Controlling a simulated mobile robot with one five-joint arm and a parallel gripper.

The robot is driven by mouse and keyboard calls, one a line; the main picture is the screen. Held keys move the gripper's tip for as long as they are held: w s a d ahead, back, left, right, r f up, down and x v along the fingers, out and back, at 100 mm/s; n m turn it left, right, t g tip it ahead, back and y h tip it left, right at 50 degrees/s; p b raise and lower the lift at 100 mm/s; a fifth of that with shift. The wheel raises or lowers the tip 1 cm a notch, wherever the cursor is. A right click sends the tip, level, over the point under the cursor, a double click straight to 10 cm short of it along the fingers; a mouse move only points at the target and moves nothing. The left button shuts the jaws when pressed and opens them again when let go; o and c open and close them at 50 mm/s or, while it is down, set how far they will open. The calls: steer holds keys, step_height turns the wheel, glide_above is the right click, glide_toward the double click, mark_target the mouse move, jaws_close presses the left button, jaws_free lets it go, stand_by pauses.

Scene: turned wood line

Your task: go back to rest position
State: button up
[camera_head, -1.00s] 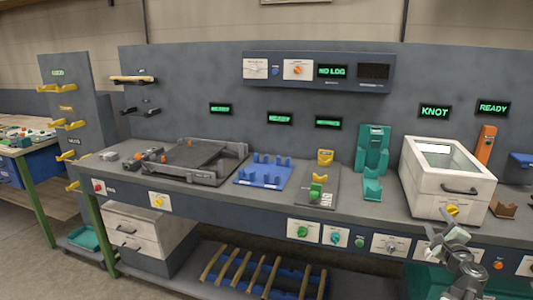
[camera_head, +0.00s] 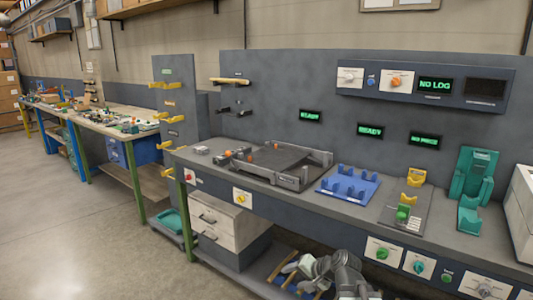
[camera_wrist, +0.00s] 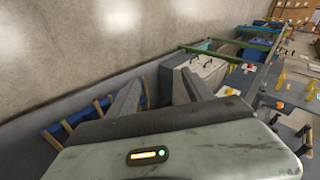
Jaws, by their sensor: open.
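My gripper (camera_wrist: 163,80) shows in the wrist view with its two grey fingers apart and nothing between them. Beyond the fingers, the wrist view shows the pale drawer cabinet (camera_wrist: 190,75) and a blue rack with wooden bars (camera_wrist: 75,125). In the head view my arm is folded low at the bottom, in front of the lower shelf and below the bench top. The fingers are hard to make out there.
The workbench (camera_head: 335,205) carries a dark tray fixture (camera_head: 285,165), a blue cradle (camera_head: 345,187) and a teal stand (camera_head: 475,175). A white box (camera_head: 522,215) is cut off at right. Another bench (camera_head: 105,125) stands farther left. The floor (camera_head: 80,220) at left is clear.

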steer(key=s+d+f+n+g+h, duration=0.3)
steer(key=s, duration=0.3)
steer(key=s+d+f+n+g+h, duration=0.2)
steer(key=s+d+f+g+h, duration=0.1)
steer(key=s+f, duration=0.15)
step_height(320, 180, up, 16)
steer(key=s+p, duration=0.2)
steer(key=p, duration=1.3)
steer(key=shift+d+n+g+p, duration=0.3)
steer(key=shift+d+n, duration=0.1)
steer(key=shift+r, duration=0.1)
